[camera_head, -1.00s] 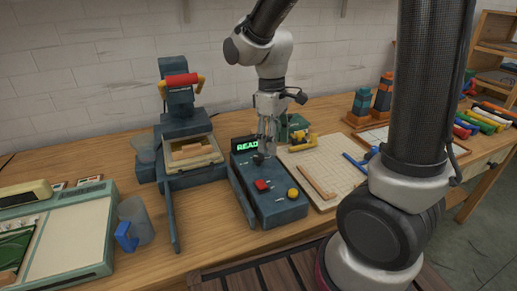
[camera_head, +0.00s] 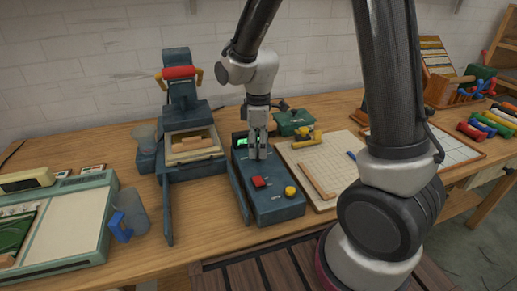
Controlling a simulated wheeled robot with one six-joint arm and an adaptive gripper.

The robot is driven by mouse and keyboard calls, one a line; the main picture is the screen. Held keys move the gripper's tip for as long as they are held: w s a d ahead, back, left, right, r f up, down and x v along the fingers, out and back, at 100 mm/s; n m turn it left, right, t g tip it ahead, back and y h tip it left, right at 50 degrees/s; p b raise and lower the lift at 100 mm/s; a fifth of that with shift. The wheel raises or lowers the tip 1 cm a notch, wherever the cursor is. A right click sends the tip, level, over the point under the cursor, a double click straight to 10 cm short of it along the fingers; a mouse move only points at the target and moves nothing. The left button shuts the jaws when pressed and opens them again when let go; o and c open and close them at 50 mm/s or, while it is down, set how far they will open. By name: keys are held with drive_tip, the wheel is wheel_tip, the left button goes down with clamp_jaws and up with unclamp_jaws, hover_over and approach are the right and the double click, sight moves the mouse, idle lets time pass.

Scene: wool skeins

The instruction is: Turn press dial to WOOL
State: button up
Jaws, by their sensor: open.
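The press (camera_head: 179,125) stands on the bench with a red-topped head and an open tray in front. To its right is a dark blue control box (camera_head: 277,207) with a green-lit display (camera_head: 241,142), a red button (camera_head: 258,182) and a yellow knob (camera_head: 290,191). My gripper (camera_head: 258,155) points down over the far part of the box, just in front of the display, and covers part of it. Its fingers are open. The dial under the fingers is hidden, and I cannot tell whether they touch it. The dial's labels are too small to read.
A cream gridded board (camera_head: 327,165) with a wooden strip lies right of the box. A green device (camera_head: 294,122) sits behind. Coloured rolls (camera_head: 489,123) lie far right.

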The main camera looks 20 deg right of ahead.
drive_tip(key=shift+f, duration=0.85)
drive_tip(key=c, duration=1.1)
drive_tip(key=shift+o, duration=0.2)
drive_tip(key=shift+m, duration=0.4)
drive_tip(key=m, duration=1.1)
